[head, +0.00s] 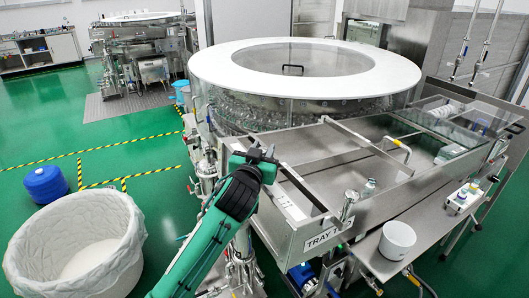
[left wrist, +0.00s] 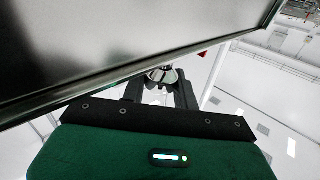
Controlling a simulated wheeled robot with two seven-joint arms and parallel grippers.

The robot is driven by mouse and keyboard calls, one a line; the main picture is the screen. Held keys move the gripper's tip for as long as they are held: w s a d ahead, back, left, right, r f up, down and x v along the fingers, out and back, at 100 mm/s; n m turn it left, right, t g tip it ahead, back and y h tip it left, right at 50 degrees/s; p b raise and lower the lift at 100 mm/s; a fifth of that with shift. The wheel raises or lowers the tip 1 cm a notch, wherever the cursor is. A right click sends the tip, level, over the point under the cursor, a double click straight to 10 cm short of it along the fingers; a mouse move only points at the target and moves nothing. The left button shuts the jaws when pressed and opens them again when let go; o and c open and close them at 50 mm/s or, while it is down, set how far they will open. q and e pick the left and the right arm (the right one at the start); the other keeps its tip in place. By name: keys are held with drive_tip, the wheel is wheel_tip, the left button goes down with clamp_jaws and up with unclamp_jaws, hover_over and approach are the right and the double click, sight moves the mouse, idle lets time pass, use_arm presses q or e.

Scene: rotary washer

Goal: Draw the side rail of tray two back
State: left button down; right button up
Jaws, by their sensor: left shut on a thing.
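The tray (head: 305,238), labelled "TRAY" with its number not readable, sits in front of the round washer. Its metal side rail (head: 303,188) runs along the tray's left part. My left gripper (head: 263,157) is at the far left end of this rail, above the tray's left edge. In the left wrist view the fingers (left wrist: 162,85) are closed around a small round metal piece (left wrist: 162,74), which I take to be part of the side rail. The arm hides part of the tray's left side. My right gripper is not in view.
The round washer (head: 305,48) with its white rim stands behind the tray. A second rail (head: 366,145) crosses the right part. A white bucket (head: 397,241) stands on the front shelf. A lined bin (head: 85,252) and blue container (head: 45,184) stand on the floor at left.

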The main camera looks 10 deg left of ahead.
use_arm(q)
drive_tip(key=c, duration=1.1)
unclamp_jaws()
drive_tip(key=shift+s+f+b, duration=0.15)
drive_tip(key=shift+s+b, duration=0.15)
drive_tip(key=shift+s, duration=0.3)
drive_tip(key=s+b, duration=0.1)
drive_tip(key=s, duration=0.3)
drive_tip(key=s+a+b, duration=0.1)
drive_tip(key=s, duration=0.3)
drive_tip(key=s+a+b, duration=0.1)
drive_tip(key=s, duration=0.3)
drive_tip(key=shift+s+a, duration=0.1)
drive_tip(key=shift+s, duration=0.15)
